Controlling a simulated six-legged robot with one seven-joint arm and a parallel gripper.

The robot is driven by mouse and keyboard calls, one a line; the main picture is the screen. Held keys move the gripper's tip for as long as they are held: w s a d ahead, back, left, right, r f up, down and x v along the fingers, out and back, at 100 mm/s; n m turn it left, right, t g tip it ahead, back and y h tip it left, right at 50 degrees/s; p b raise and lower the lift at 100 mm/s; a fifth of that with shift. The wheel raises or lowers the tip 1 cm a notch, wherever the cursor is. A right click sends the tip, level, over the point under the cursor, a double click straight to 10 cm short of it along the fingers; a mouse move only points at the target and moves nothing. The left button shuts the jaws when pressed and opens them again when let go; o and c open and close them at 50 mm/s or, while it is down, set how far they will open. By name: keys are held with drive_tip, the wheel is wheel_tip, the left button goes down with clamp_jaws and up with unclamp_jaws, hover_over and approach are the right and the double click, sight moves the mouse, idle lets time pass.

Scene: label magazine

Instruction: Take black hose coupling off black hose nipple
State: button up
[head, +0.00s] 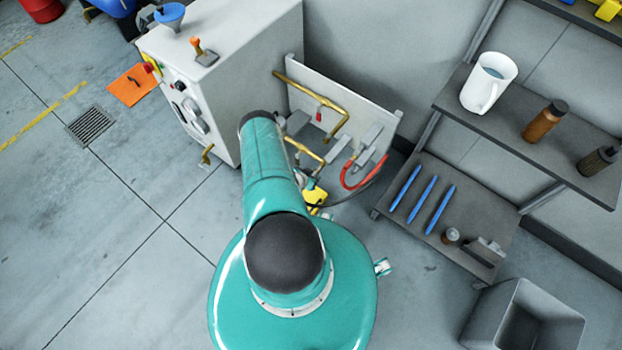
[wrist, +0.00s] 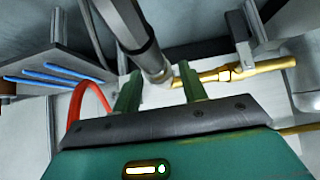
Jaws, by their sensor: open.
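In the wrist view, my gripper (wrist: 159,70) is open, its two green fingers apart. A thick dark grey cylinder with a lighter metal end, seemingly the black hose coupling (wrist: 138,38), slants down from the top to the gap between the fingertips. I cannot tell whether the fingers touch it. A brass fitting (wrist: 215,76) runs right from near its end; the black nipple itself is not clearly visible. In the head view, my arm hides most of the gripper and the coupling. A thin black hose (head: 352,196) curves out beside the arm.
A red hose (head: 364,180) loops close by and passes left of the fingers in the wrist view (wrist: 82,97). Brass pipes (head: 335,130) run along the white panel (head: 330,85). A shelf (head: 480,215) with blue rods stands right. Open floor (head: 100,230) lies left.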

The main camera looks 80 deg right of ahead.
idle(0.9)
clamp_jaws()
drive_tip(key=shift+w+a, duration=0.4)
drive_tip(key=shift+a, duration=0.55)
drive_tip(key=shift+w+a, duration=0.4)
drive_tip(key=shift+a, duration=0.5)
drive_tip(key=shift+w+a, duration=0.4)
drive_tip(key=shift+a, duration=0.55)
